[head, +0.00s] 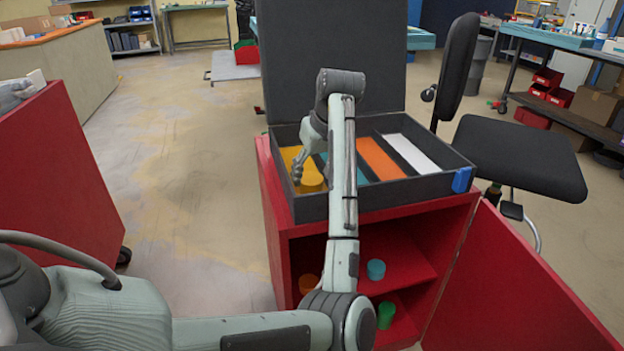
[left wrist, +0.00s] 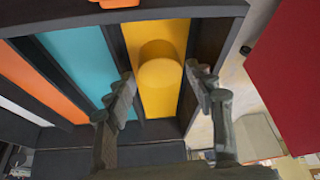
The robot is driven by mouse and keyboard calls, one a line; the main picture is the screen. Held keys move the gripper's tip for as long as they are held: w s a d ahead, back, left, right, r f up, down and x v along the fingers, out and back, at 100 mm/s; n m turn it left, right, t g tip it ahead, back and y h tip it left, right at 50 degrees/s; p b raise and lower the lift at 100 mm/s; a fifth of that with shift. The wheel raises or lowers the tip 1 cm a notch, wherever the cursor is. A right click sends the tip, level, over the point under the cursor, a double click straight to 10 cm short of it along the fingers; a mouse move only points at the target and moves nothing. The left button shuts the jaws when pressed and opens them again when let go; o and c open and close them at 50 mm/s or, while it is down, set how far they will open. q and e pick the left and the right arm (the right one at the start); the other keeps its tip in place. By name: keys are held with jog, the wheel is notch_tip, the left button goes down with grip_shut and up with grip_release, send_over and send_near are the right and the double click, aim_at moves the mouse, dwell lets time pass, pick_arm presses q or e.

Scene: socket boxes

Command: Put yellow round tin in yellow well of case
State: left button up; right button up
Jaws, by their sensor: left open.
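The yellow round tin (head: 312,182) stands in the yellow well (head: 291,155) at the left end of the dark case (head: 400,198). In the left wrist view the tin (left wrist: 160,73) shows against the yellow floor of the well (left wrist: 136,40). My left gripper (head: 299,178) is over the yellow well, pointing down. In the left wrist view its two fingers (left wrist: 162,84) are open, one to each side of the tin, with a gap on both sides. My right gripper is not in view.
The case has teal, orange (head: 381,160) and white (head: 412,153) wells and a raised lid (head: 385,45). It sits on a red cabinet (head: 280,232). Orange (head: 308,284), teal (head: 376,269) and green (head: 386,315) tins are inside. A chair (head: 520,150) is at right.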

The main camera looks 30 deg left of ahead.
pick_arm(q)
jog(key=v, duration=0.9)
jog(key=shift+r, duration=0.25)
jog(key=shift+s+d+f, duration=0.1)
jog(key=shift+s, duration=0.05)
